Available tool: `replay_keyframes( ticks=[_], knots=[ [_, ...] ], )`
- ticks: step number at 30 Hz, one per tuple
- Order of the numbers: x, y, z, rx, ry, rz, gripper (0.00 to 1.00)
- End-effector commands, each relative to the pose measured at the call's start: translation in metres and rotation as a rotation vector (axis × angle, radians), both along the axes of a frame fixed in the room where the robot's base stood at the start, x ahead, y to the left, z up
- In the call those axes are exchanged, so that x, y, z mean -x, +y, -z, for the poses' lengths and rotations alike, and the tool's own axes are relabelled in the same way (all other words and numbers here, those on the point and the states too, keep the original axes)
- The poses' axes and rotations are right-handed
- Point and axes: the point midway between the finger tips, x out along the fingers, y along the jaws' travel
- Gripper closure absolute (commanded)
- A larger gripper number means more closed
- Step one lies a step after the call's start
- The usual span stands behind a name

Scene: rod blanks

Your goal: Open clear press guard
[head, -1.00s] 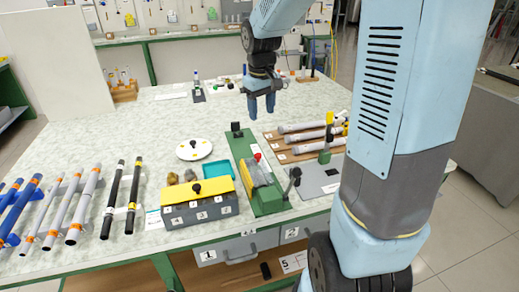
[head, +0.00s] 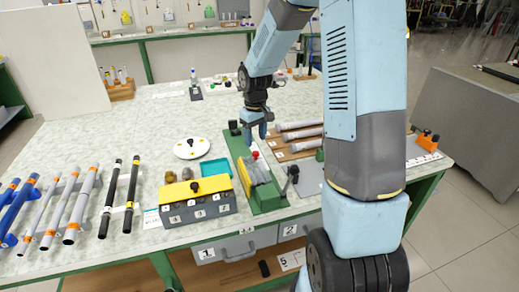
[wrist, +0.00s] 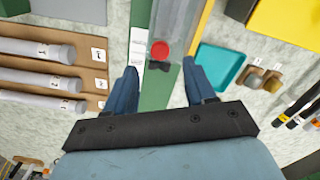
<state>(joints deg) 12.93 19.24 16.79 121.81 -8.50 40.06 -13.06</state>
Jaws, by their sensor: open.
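The press has a long green base (head: 270,203) on the table, with a clear guard (head: 258,174) over its middle. A red knob (head: 255,155) sits at the guard's far end. In the wrist view the clear guard (wrist: 180,18) runs up out of the picture and the red knob (wrist: 159,49) lies just beyond my fingertips, between their lines. My gripper (head: 257,133) is open and empty above the far end of the press. In the wrist view my gripper (wrist: 160,72) has its fingers apart, one on each side of the knob's line, seemingly not touching it.
A yellow-lidded grey box (head: 197,199) and a teal tray (head: 216,171) stand left of the press. Grey rods lie on a wooden rack (head: 283,155) to its right. A black-knobbed lever (head: 292,174) stands at the near right. A round white plate (head: 190,148) lies further left.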

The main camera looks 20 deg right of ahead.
Motion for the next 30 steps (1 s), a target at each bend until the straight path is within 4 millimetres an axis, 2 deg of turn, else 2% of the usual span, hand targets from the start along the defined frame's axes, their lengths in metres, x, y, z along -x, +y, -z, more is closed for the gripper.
replay_keyframes(
  ticks=[3,9,15,23,30],
  knots=[
    [0.000,0.000,0.021,0.000,0.002,0.000,0.45],
    [0.000,0.000,0.047,0.000,0.002,-0.001,0.45],
    [0.000,0.000,0.058,0.000,0.000,0.001,0.45],
    [0.000,-0.001,0.059,0.000,0.000,0.001,0.45],
    [0.000,-0.001,0.059,0.000,0.000,0.002,0.65]
  ],
)
